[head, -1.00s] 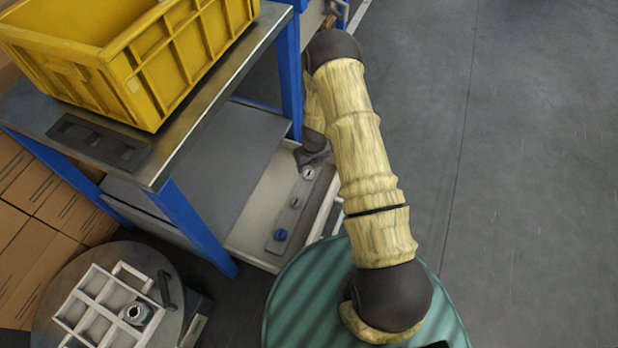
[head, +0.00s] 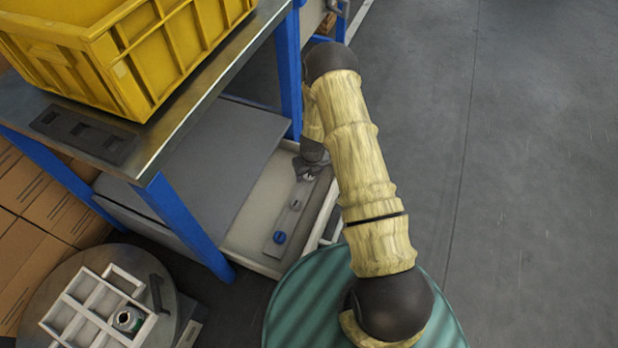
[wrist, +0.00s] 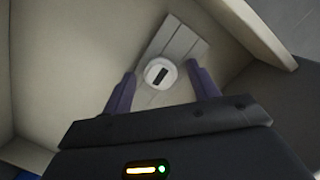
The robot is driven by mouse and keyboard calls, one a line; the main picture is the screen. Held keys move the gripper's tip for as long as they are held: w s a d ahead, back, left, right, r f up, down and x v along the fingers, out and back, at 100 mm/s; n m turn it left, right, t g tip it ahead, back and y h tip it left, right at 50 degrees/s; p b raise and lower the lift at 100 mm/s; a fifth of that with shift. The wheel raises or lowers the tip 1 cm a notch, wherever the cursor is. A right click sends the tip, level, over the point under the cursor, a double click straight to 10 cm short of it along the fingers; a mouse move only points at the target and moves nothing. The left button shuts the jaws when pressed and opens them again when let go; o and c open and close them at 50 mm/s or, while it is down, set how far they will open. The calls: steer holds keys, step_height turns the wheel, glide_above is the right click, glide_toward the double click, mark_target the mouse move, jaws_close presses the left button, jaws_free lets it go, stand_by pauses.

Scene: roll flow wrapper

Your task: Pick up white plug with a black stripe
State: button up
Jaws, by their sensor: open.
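The white plug with a black stripe (wrist: 158,74) lies on a grey strip (wrist: 181,41) inside a pale drawer, seen in the wrist view. My gripper (wrist: 162,82) is open, with one dark finger on each side of the plug and gaps visible between. I cannot tell how far the fingertips are above it. In the head view my gripper (head: 307,169) is low over the far end of the strip (head: 273,249) and partly hides the plug (head: 310,178) there.
A blue plug (head: 280,238) and a small grey plug (head: 295,204) sit nearer on the strip. Drawer walls (wrist: 245,35) stand close around my gripper. The blue-legged table (head: 182,222) holds a yellow crate (head: 130,75). A white divided tray (head: 70,312) stands at lower left.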

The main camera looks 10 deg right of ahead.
mark_target(309, 175)
stand_by(0.4)
steer(key=c, duration=1.1)
steer(key=shift+o, duration=0.2)
steer(key=shift+r, duration=0.1)
step_height(309, 175, up, 10)
steer(key=p, duration=0.6)
